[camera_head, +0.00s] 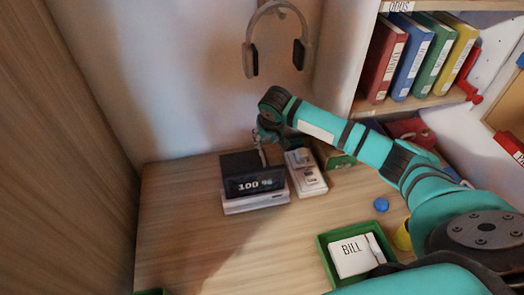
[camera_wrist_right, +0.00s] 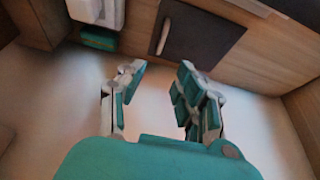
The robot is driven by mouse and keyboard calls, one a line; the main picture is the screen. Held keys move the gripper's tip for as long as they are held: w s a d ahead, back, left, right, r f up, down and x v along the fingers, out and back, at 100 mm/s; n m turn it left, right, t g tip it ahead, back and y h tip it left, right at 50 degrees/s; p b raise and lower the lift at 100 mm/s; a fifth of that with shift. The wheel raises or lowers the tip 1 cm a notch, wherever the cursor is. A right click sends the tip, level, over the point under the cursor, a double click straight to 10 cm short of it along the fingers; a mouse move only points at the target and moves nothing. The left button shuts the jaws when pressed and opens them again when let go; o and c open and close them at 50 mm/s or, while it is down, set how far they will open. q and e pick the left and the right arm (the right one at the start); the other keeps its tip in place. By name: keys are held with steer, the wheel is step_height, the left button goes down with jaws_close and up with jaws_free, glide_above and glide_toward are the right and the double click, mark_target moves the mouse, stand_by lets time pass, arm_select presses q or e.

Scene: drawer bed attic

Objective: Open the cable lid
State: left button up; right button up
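A dark square panel with a pale handle strip (camera_wrist_right: 203,36), which looks like the cable lid, lies at the desk's wall-side edge in the right wrist view. In the head view a dark surface (camera_head: 238,163) shows in that place, partly behind the "100 %" display; I cannot tell for sure that it is the lid. It looks closed in the wrist view. My left gripper is not in view.
The "100 %" display (camera_head: 255,184) stands on a white base in front of the dark surface. A white device (camera_head: 306,176) stands to its right. A green tray with a "BILL" card (camera_head: 354,255) and a blue cap (camera_head: 381,204) are nearer. Headphones (camera_head: 278,45) hang above.

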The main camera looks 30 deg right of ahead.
glide_toward(262, 154)
steer(key=x, duration=0.7)
steer(key=shift+w+f+b, duration=0.25)
steer(key=shift+f+b, duration=0.05)
steer(key=shift+f, duration=0.2)
jaws_close()
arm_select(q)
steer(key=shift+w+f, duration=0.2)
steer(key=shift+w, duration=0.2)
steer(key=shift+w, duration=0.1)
